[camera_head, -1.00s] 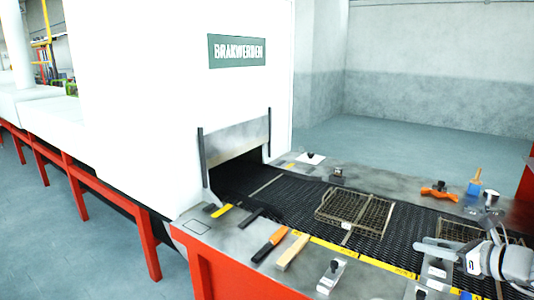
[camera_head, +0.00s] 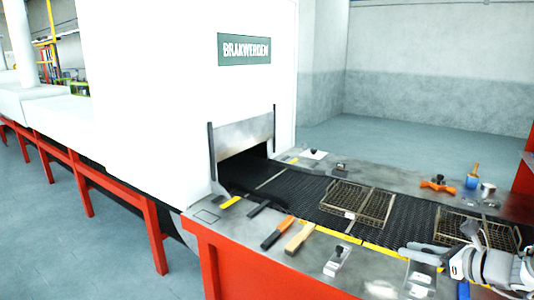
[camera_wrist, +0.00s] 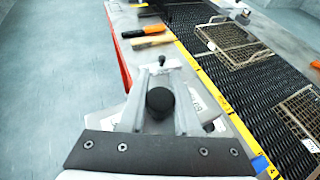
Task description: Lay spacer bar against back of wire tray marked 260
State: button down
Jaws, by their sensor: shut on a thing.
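My gripper (camera_wrist: 157,108) is shut on a black-knobbed piece (camera_wrist: 160,100), with a finger on each side of the round knob. The rest of this piece is mostly hidden, so I cannot tell its full shape. In the head view my gripper (camera_head: 432,252) is low over the near metal ledge, at the right. One wire tray (camera_head: 347,212) lies on the mesh belt, with a small pale tag at its front. A second wire tray (camera_head: 495,243) lies further right, partly behind my arm; it also shows in the wrist view (camera_wrist: 287,117). I cannot read either tag.
Other black-knobbed blocks stand on the near ledge, one (camera_head: 337,264) left of my gripper. An orange-handled tool (camera_head: 277,232) and a wooden block (camera_head: 299,238) lie further left. A yellow strip (camera_head: 372,248) edges the dark mesh belt (camera_head: 400,228). An orange tool (camera_head: 437,187) lies on the far ledge.

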jog(key=a+f+b, duration=0.6)
jog(key=a+f, duration=1.4)
jog(key=shift+a, duration=0.35)
jog(key=shift+d+m+h, duration=0.1)
jog(key=shift+m+h, duration=0.2)
